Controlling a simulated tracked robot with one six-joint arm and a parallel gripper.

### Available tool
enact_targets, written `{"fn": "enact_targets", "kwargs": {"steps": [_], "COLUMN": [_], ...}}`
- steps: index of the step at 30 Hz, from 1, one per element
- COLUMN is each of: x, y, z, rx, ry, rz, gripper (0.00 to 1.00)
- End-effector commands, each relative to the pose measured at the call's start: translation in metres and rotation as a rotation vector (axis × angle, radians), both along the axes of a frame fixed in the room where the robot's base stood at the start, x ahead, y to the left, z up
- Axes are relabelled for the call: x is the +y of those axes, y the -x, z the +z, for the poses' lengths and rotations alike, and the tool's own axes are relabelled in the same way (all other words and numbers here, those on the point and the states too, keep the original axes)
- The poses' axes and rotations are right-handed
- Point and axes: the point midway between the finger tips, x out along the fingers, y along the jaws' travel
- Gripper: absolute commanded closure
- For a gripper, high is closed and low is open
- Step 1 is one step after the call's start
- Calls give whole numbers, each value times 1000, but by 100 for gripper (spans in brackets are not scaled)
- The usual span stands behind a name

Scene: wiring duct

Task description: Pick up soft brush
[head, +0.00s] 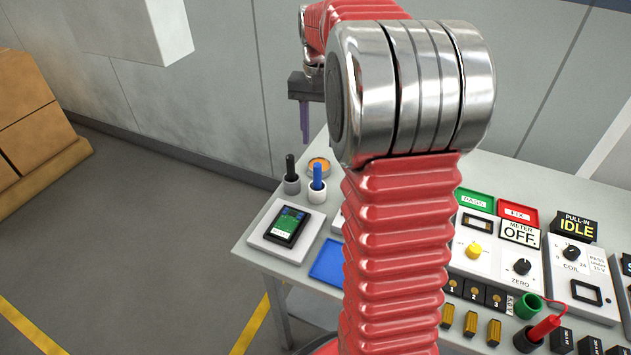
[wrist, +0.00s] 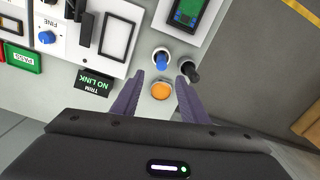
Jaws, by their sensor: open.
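Two upright handles stand in small cups near the table's far-left corner, and I cannot tell which is the soft brush. One is a black handle (head: 290,167) in a grey cup (head: 291,186); the other is a blue handle (head: 317,172) in a white cup (head: 317,195). In the wrist view the blue handle (wrist: 161,57) is just ahead of the fingertips, and the black handle (wrist: 190,73) is close to the right fingertip. My gripper (wrist: 158,80) is open and empty, with purple fingers pointing down. It also shows in the head view (head: 304,122), above and behind the cups. Bristles are hidden.
A green-screened device on a white pad (head: 286,226) and a blue tray (head: 328,262) are nearer. Meter panels (head: 492,245) fill the table's right.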

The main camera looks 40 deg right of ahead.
Motion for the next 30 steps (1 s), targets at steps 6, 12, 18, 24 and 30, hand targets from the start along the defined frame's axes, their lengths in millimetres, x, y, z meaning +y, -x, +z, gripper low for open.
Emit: {"fn": "enact_targets", "kwargs": {"steps": [6,12,18,24,30], "x": [0,1,1,1,1], "y": [0,1,1,1,0], "z": [-2,-22,-53,-80,-86], "rx": [0,2,2,1,-1], "ry": [0,-1,-1,-1,0], "rz": [1,1,1,1,1], "gripper": [60,60,60,60,60]}}
